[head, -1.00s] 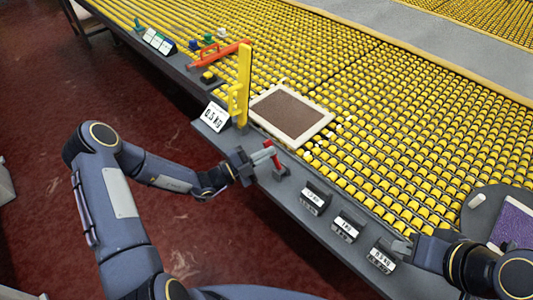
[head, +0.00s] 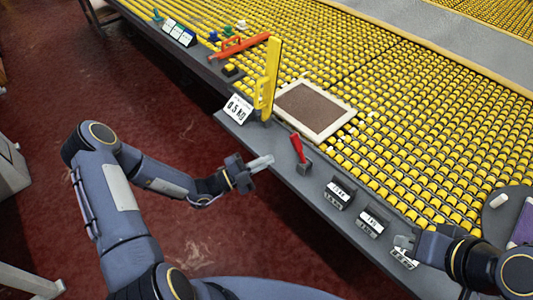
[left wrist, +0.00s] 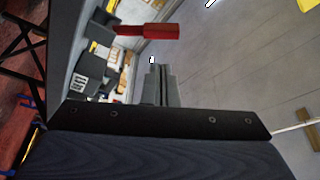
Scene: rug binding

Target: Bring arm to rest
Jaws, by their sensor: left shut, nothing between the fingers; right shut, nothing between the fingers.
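My left gripper (head: 262,163) is shut and empty, held just off the front edge of the table, to the left of a red-handled tool (head: 298,148) standing in a small dark holder. In the left wrist view the shut fingers (left wrist: 158,84) point away, with the red handle (left wrist: 150,31) beyond them and apart from them. My right gripper (head: 405,242) is shut at the lower right, close to the small labelled blocks; its fingers are partly hard to make out.
A brown framed rug piece (head: 315,108) lies on the yellow roller table. A yellow upright (head: 271,75) and a 0.5 kg sign (head: 238,108) stand at the edge. Labelled weight blocks (head: 338,192) line the front edge. Red floor (head: 200,245) is clear beside the table.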

